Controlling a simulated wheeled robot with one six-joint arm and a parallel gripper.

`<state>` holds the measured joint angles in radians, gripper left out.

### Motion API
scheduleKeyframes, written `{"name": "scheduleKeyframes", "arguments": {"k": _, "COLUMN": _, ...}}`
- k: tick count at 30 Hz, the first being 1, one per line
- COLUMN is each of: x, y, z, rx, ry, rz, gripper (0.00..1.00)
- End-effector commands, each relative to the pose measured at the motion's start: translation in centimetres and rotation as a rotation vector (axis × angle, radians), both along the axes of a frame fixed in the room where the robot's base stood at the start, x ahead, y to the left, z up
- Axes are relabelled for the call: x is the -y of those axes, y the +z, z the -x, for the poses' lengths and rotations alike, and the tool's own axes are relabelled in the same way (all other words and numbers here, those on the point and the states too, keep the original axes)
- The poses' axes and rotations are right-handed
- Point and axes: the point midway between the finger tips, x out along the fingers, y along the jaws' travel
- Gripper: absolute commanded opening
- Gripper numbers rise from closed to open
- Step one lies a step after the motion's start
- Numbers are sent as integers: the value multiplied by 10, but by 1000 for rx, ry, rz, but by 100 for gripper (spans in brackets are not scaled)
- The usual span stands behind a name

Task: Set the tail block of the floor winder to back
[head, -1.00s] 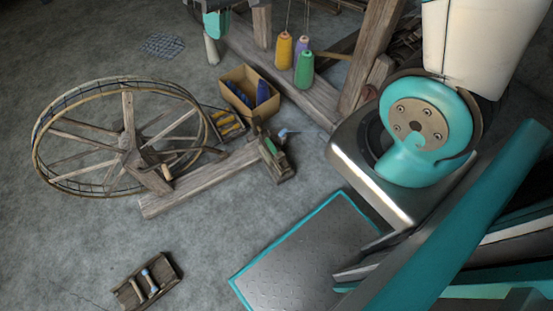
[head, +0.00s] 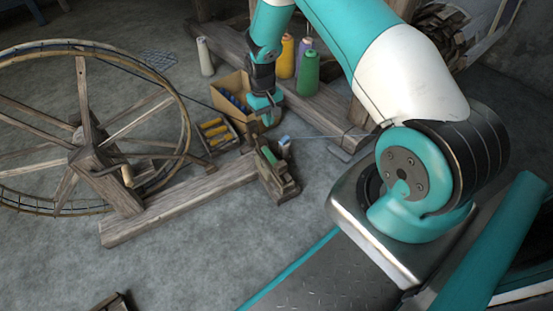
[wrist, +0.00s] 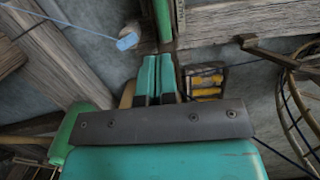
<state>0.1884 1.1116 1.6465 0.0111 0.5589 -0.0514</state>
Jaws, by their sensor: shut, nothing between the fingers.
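The floor winder's wooden tail block (head: 278,182) stands at the right end of its base beam (head: 180,203) in the head view. A green piece (head: 267,155) lies along its top, and a small pale blue piece (head: 284,142) is beside it. My gripper (head: 267,118) is just behind the tail block, beside the cardboard box, and looks apart from the block. In the wrist view, my gripper's teal fingers (wrist: 156,58) are shut and empty. Their tips point towards a green strip (wrist: 163,20), and the pale blue piece (wrist: 127,41) is to their left.
The large spoked wheel (head: 77,68) fills the left of the head view. A cardboard box (head: 224,88) and a tray of yellow bobbins (head: 214,130) lie behind the beam. Yarn cones (head: 308,68) stand at the back.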

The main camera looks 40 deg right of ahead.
Motion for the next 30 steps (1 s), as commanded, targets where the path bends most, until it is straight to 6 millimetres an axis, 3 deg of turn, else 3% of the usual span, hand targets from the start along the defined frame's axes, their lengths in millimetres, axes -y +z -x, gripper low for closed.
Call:
{"name": "scheduleKeyframes", "arguments": {"k": 6, "x": -1, "y": 1, "z": 0, "rx": -1, "ry": 1, "rz": -1, "gripper": 0}}
{"name": "scheduleKeyframes", "arguments": {"k": 10, "x": -1, "y": -9, "z": 2, "rx": -2, "ry": 2, "rz": -2, "gripper": 0}}
{"name": "scheduleKeyframes", "arguments": {"k": 24, "x": -3, "y": -104, "z": 18, "rx": -3, "ry": 2, "rz": -2, "gripper": 0}}
{"name": "scheduleKeyframes", "arguments": {"k": 30, "x": -7, "y": -114, "z": 43, "rx": -2, "ry": 1, "rz": -1, "gripper": 0}}
